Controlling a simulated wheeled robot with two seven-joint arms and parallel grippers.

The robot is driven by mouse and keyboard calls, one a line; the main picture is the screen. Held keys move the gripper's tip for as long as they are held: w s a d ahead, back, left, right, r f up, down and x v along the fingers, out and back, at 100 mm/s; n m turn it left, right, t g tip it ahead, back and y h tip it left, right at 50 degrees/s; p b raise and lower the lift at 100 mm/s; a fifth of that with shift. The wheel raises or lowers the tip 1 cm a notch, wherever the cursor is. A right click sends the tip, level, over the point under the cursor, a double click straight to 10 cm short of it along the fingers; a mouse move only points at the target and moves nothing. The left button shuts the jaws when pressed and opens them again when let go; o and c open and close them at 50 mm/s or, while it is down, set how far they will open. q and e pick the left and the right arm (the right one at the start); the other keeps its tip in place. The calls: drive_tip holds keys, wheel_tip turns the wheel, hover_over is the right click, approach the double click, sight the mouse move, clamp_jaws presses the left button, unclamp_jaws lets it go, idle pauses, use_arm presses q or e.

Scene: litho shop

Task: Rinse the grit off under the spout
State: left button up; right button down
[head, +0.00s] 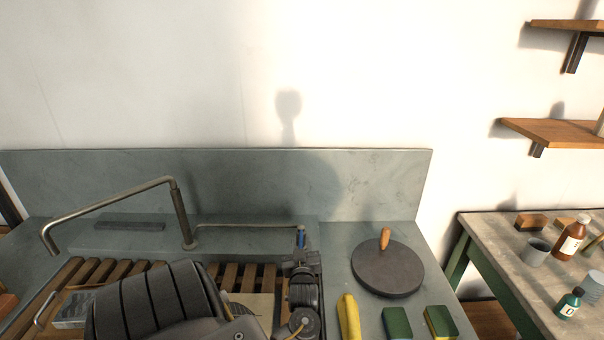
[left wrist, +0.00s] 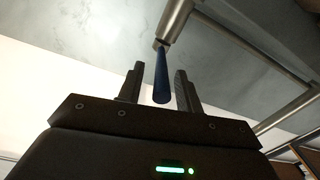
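A bent metal spout (head: 110,205) rises from the sink, its open end (head: 46,246) over the wooden slats at the left; no water shows there. A thin metal rod (head: 245,227) runs right from the spout's post to a blue handle (head: 301,236). My left gripper (head: 302,254) is at the blue handle. In the left wrist view the blue handle (left wrist: 161,78) stands between the two open fingers (left wrist: 158,88), with a gap visible on each side. A pale slab (head: 262,308) on the slats is partly hidden by my left arm. Grit cannot be made out. My right gripper is not in view.
A dark disc (head: 375,276) with a wooden knob lies on the counter at right. A yellow object (head: 349,318) and two green-and-yellow sponges (head: 397,322) (head: 440,322) lie in front. A side table (head: 510,262) holds bottles and cups. A tall backsplash (head: 370,180) closes the rear.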

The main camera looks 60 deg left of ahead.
use_arm(q)
drive_tip(key=shift+s+d+f, duration=0.1)
drive_tip(key=shift+d, duration=0.15)
drive_tip(key=b+v, duration=0.2)
drive_tip(key=v, duration=0.8)
drive_tip(key=shift+d+b, duration=0.15)
drive_tip(key=shift+b, duration=0.15)
